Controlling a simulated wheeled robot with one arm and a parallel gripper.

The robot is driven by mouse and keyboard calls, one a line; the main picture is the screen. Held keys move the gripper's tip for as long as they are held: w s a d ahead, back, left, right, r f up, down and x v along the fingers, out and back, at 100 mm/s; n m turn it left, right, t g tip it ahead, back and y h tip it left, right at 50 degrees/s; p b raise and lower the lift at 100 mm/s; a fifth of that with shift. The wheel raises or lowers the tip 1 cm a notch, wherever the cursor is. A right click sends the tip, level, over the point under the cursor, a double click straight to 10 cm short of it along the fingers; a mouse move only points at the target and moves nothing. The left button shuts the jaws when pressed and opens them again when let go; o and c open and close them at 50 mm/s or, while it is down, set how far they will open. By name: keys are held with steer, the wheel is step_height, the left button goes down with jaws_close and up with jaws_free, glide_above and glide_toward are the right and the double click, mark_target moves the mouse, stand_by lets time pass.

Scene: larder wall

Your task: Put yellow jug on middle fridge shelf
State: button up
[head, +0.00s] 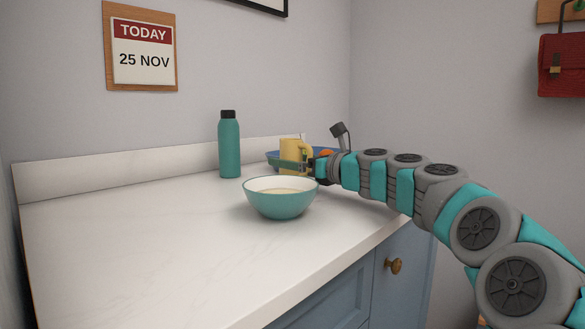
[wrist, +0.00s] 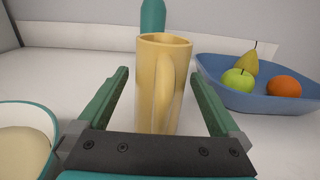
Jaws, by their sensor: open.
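The yellow jug (wrist: 157,85) stands upright on the white counter, its handle facing the wrist camera. In the head view the jug (head: 291,154) is at the counter's far right, behind the bowl and partly hidden by my gripper. My gripper (wrist: 160,90) is open, with one green finger on each side of the jug and small gaps visible. In the head view my gripper (head: 300,166) reaches in from the right at the jug's height. The fridge and its middle shelf are not in view.
A teal bowl with pale contents (head: 281,198) stands in front of the jug. A teal bottle (head: 229,145) is behind it. A blue fruit bowl (wrist: 232,92) holds a pear, a green apple and an orange, close on the right. The left part of the counter (head: 130,225) is clear.

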jaws_close()
stand_by(0.8)
